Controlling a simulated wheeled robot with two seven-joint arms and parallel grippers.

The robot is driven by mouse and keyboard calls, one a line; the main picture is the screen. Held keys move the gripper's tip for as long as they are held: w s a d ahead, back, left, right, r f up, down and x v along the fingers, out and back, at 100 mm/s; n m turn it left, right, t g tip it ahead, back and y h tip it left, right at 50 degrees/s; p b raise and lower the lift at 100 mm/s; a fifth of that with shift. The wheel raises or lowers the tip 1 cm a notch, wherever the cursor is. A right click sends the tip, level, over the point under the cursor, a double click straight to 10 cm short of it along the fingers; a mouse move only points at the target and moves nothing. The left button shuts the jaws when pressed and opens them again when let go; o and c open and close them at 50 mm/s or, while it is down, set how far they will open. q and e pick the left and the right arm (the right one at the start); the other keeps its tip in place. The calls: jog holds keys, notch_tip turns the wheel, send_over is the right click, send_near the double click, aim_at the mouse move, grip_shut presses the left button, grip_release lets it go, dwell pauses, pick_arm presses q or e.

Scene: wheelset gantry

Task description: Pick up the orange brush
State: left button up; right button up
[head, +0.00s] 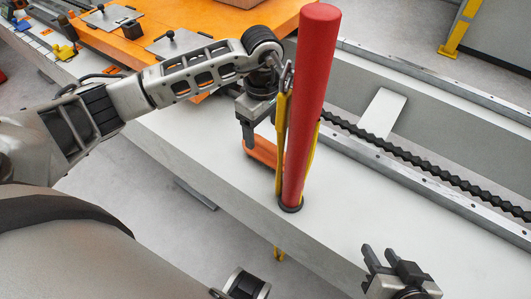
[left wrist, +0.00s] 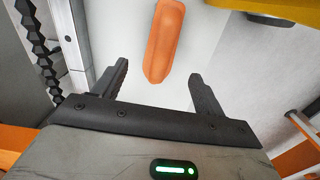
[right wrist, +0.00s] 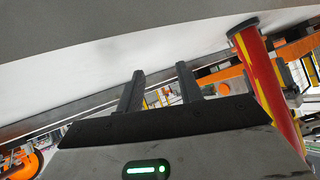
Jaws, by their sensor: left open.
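The orange brush (head: 262,152) lies on the pale grey beam, just left of a red post; only part of it shows in the head view. In the left wrist view, its long rounded orange body (left wrist: 163,42) lies ahead of and between the fingertips. My left gripper (head: 252,128) is open and empty above the brush, which seems clear of both fingers (left wrist: 158,82). The post and my arm hide some of the contact area. My right gripper (head: 380,258) is open and empty over the front side of the beam, also seen in the right wrist view (right wrist: 160,75).
A tall red post (head: 310,90) with yellow strips stands close to the right of my left gripper. A dark toothed rack (head: 400,160) and metal rails run along the beam (head: 345,215). An orange table (head: 130,42) with metal plates is at the back left.

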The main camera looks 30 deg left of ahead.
aim_at(262, 140)
pick_arm(q)
jog(key=shift+a+f+b, duration=0.15)
jog(key=shift+f+b, duration=0.5)
jog(key=shift+f, duration=2.35)
jog(key=c, duration=1.1)
